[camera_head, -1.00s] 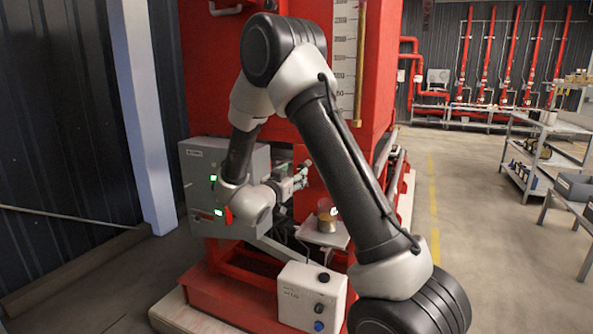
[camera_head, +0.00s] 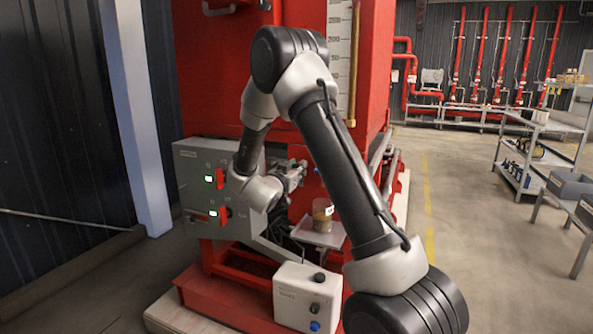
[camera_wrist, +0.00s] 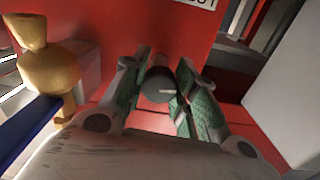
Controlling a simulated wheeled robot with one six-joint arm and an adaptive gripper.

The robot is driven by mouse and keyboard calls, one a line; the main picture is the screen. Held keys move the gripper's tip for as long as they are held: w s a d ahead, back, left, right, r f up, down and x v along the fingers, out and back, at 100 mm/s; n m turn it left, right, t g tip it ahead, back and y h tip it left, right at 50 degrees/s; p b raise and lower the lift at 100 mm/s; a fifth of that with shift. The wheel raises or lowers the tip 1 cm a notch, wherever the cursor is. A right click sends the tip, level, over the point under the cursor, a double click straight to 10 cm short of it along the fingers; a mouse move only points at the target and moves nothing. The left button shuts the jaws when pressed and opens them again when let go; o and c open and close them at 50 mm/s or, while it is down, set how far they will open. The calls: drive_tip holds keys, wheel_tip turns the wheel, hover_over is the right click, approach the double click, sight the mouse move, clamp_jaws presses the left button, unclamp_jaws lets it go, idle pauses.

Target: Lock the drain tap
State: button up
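The brass tap body (camera_wrist: 50,65) is at the left of the wrist view, with a blue lever (camera_wrist: 30,130) below it running to the left edge. A small blue spot beside my gripper in the head view is likely part of this lever. My gripper (camera_wrist: 160,100) is open, with its two green-padded fingers apart. A dark round cylinder end (camera_wrist: 158,85) shows between the fingers, with gaps on both sides; I cannot tell its depth. The brass tap is outside the fingers, to their left. In the head view my gripper (camera_head: 294,175) is small and partly hidden by the wrist.
A grey control box (camera_head: 190,170) with red switches and green lights stands left of my wrist. A glass jar (camera_head: 323,217) with brownish contents stands on a small tray (camera_head: 312,236). A white box (camera_head: 300,298) with knobs is below.

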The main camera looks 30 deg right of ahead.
drive_tip(key=shift+m, duration=0.4)
drive_tip(key=m, duration=0.4)
drive_tip(key=shift+m, duration=0.3)
drive_tip(key=m, duration=0.4)
drive_tip(key=shift+m, duration=0.3)
drive_tip(key=m, duration=0.5)
drive_tip(key=shift+m, duration=2.4)
drive_tip(key=o, duration=1)
drive_tip(key=shift+r, duration=0.1)
drive_tip(key=shift+w, duration=0.1)
